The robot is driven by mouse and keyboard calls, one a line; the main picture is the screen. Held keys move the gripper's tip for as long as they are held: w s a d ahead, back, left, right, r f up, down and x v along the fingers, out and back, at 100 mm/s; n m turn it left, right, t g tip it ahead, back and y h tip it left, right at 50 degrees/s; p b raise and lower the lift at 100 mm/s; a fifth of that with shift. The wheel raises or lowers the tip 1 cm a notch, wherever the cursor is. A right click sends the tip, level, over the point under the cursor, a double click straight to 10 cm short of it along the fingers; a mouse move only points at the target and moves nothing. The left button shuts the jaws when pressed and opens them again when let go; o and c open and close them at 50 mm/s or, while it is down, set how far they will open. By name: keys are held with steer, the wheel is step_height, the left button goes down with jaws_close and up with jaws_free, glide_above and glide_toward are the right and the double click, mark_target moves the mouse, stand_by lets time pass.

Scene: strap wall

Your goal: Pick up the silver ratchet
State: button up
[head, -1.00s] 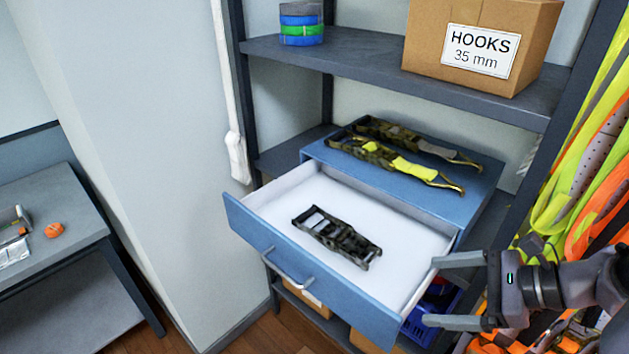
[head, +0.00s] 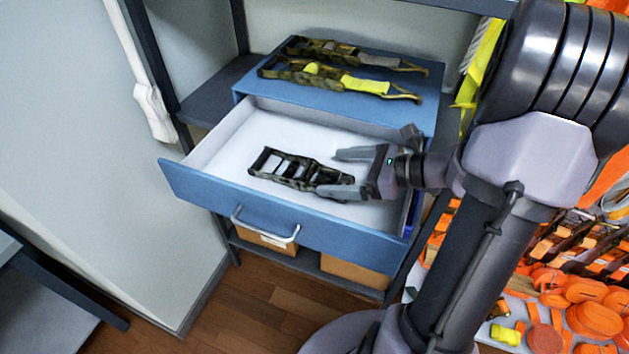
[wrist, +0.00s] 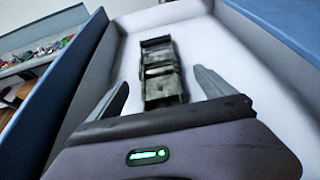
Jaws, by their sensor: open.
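A ratchet (head: 283,167) lies flat on the white floor of the open drawer. It looks dark and mottled, with paler metal bars, rather than plain silver. My gripper (head: 330,172) is inside the drawer at the ratchet's right end, open, with one finger on the far side and one on the near side. In the wrist view, the ratchet (wrist: 160,72) lies lengthwise ahead, between the lines of the two spread fingers. Its near end reaches into the gap. I cannot tell whether a finger touches it.
The blue drawer (head: 290,228) has raised walls around the ratchet. Two more ratchets, one with a yellow strap (head: 365,86) and one with a grey strap (head: 378,60), lie on the blue cabinet top (head: 415,112). Orange straps (head: 590,315) are at the lower right.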

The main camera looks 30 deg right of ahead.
mark_target(321, 173)
steer(key=b+x, duration=0.1)
steer(key=x, duration=0.4)
steer(key=shift+w+a+f+b, duration=0.15)
steer(key=shift+a+f+b, duration=0.1)
steer(key=shift+a+b, duration=0.15)
steer(key=shift+d, duration=0.1)
steer(key=shift+c, duration=0.2)
jaws_close()
